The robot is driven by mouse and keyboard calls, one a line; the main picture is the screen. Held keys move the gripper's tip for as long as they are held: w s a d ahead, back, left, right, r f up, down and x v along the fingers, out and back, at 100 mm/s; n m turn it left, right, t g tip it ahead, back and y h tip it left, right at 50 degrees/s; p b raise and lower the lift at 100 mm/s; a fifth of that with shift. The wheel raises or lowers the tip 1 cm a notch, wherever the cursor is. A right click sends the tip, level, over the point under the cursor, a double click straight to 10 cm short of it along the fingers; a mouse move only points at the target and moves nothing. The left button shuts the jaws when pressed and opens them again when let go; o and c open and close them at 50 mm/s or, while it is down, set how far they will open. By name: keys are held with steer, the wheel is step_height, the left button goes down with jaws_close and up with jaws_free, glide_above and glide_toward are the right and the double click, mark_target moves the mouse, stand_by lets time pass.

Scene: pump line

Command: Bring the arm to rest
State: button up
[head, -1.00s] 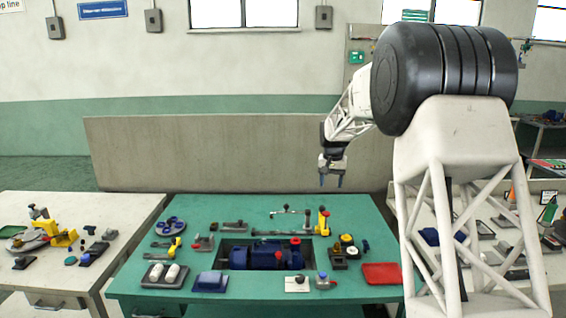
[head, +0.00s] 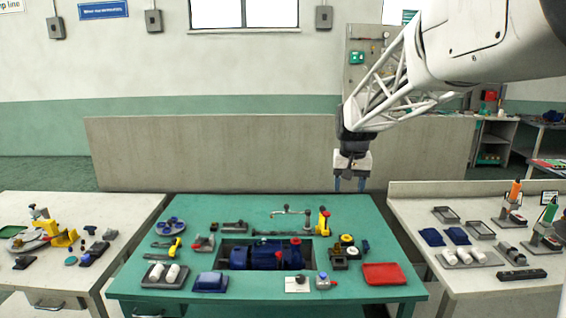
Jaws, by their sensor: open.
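My gripper (head: 349,184) hangs pointing down from the white lattice arm link (head: 385,90). It is above the back right part of the green table (head: 190,205), clear of everything on it. Its two fingers are apart with nothing between them. The arm reaches in from the upper right of the head view.
Cluttered side tables stand left (head: 120,210) and right (head: 420,265). A grey panel (head: 220,150) stands behind.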

steer(key=s+f, duration=0.3)
steer(key=s, duration=1.7)
steer(key=s+f+n+t, duration=0.1)
steer(key=s+f, duration=0.2)
steer(key=s, duration=1.7)
steer(key=shift+s+d+f, duration=0.2)
steer(key=shift+s+f, duration=0.05)
steer(key=shift+s, duration=0.15)
